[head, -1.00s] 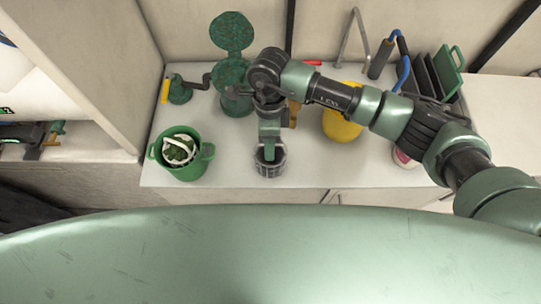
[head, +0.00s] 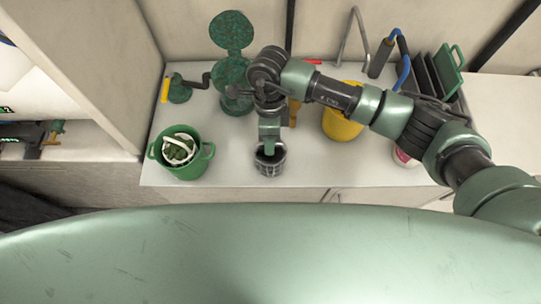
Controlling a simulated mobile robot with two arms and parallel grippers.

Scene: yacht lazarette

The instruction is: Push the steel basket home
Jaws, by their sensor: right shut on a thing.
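The steel basket (head: 270,168) is a small dark grey mesh cup standing near the front edge of the white counter. My right gripper (head: 268,152) reaches down into its top from above and is shut on it; the fingertips are partly hidden inside it. A green strainer body (head: 236,98) with a round, raised green lid (head: 231,30) stands behind, partly covered by my right arm. My left gripper is not in view.
A green bucket (head: 187,168) with white contents stands left of the basket. A green crank tool (head: 180,90) with a yellow handle lies behind it. A yellow round thing (head: 342,122), a faucet (head: 352,40) and a rack of dark boards (head: 430,78) are to the right. Counter right of the basket is clear.

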